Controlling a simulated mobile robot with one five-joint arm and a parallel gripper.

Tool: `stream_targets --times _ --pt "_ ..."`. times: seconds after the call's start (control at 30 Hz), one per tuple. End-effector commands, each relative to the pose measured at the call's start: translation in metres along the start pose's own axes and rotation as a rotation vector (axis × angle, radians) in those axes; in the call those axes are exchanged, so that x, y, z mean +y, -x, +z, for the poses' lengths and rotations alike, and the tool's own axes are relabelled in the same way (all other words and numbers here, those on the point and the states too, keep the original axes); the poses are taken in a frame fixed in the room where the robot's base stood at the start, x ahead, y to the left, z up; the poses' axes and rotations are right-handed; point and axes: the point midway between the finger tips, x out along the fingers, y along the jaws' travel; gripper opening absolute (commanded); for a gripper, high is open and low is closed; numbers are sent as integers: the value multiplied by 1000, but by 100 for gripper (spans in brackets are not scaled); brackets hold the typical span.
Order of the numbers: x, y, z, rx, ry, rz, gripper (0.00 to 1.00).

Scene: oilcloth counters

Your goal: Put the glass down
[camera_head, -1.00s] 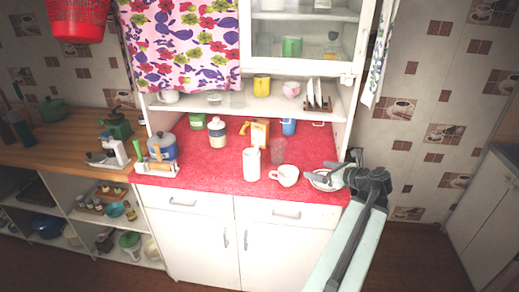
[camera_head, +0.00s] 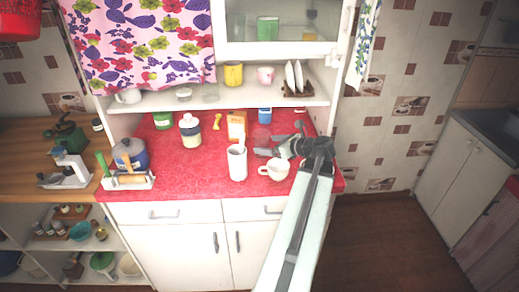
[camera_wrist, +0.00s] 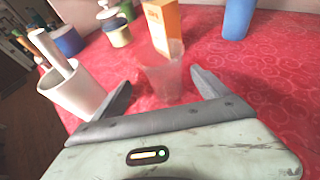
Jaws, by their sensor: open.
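The glass (camera_wrist: 163,82) is a clear, faintly pink tumbler. In the wrist view it stands on the red counter (camera_wrist: 255,95), between and a little beyond the fingertips of my gripper (camera_wrist: 160,88). The fingers are spread, and I see a gap at each side of the glass. In the head view my gripper (camera_head: 268,152) is low over the right part of the red counter, behind the white mug. The glass is hard to make out there, partly hidden by the gripper.
A tall white cup (camera_head: 237,163) and a white mug (camera_head: 275,168) stand close in front of the gripper. An orange box (camera_head: 237,125) and a blue cup (camera_head: 265,115) stand behind. A shelf (camera_head: 215,99) overhangs the back. The counter's left-middle is clear.

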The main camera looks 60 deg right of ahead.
Motion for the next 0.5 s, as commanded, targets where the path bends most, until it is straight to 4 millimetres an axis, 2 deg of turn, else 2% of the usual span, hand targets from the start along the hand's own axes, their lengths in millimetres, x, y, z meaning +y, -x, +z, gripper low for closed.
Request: stream_targets --times 0.13,0.3,0.5 --pt "-5 -16 -1 0 0 0 85" --pt "-8 -47 -2 0 1 2 85" --pt "-7 -51 1 0 0 -1 85"
